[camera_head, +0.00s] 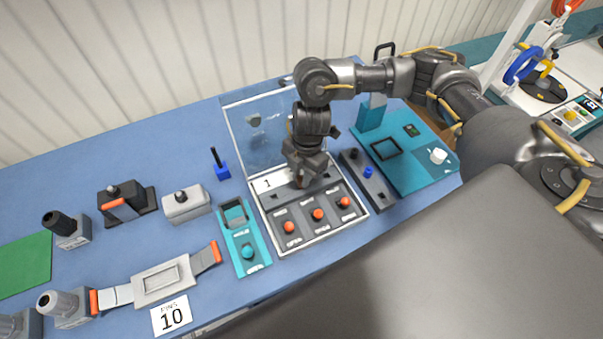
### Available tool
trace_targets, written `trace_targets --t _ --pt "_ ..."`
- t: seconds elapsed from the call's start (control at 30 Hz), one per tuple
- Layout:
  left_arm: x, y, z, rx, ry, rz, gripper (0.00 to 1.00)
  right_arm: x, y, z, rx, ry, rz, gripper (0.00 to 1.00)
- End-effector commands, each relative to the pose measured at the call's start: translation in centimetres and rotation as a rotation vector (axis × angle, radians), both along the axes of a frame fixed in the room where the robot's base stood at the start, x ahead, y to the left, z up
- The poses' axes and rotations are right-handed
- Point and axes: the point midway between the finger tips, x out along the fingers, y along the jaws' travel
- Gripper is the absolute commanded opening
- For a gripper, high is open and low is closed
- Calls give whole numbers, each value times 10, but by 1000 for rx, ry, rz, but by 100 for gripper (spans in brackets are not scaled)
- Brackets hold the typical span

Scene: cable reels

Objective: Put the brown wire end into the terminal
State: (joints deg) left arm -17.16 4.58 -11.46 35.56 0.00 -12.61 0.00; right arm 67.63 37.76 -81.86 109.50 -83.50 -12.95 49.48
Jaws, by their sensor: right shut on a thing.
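My right gripper (301,181) points down over the upper part of a grey control box (330,232). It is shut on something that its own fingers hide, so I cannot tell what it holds. The box has a white label marked 1, red-orange knobs and a clear raised lid (262,128) behind it. I cannot make out a brown wire end or a terminal in this view. My left gripper is not in view.
A teal switch plate (243,252) lies left of the box, and a dark strip with a blue knob (368,178) lies right. A teal board (408,172) is further right. Grey clamps and a belt-like part (120,295) occupy the left of the blue table.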

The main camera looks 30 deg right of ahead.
Motion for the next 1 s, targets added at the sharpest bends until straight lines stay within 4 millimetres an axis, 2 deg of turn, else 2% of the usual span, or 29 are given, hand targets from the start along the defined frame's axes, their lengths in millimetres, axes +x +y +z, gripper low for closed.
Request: trace_targets --t 0.17,0.43,0.47,0.63,1.0 --pt "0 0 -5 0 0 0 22 0 0 -8 1 0 -1 0" --pt "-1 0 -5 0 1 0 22 0 0 -9 0 0 0 0" --pt "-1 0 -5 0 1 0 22 0 0 -9 0 0 0 22" --pt "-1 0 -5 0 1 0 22 0 0 -9 0 0 0 44" --pt "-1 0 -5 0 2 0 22 1 -1 -4 0 -2 1 46"
